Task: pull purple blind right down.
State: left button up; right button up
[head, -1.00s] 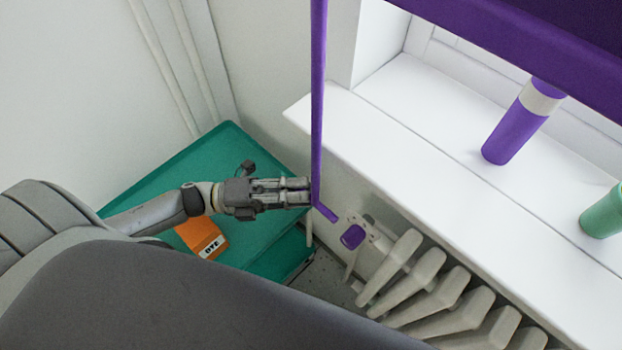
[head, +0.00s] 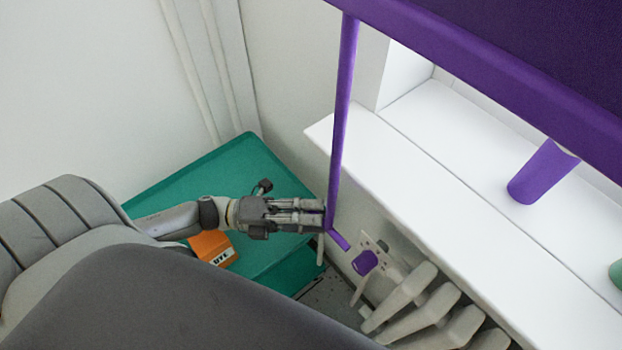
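The purple blind (head: 480,62) hangs across the window at the upper right, its lower bar above the white sill. A purple rod (head: 342,120) runs down from the bar's left end and bends into a short crank at its bottom. My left gripper (head: 324,216) is at the rod's lower part, just above the bend. Its fingers lie close together around the rod and look shut on it. My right gripper is not in view.
A white window sill (head: 430,170) carries a purple bottle (head: 540,175) and a green one (head: 616,274). A radiator (head: 405,300) stands below. An orange box (head: 212,248) sits on a green cabinet (head: 220,172) by the left wall.

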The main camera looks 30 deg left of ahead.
pick_arm(q)
jog(key=v, duration=1.2)
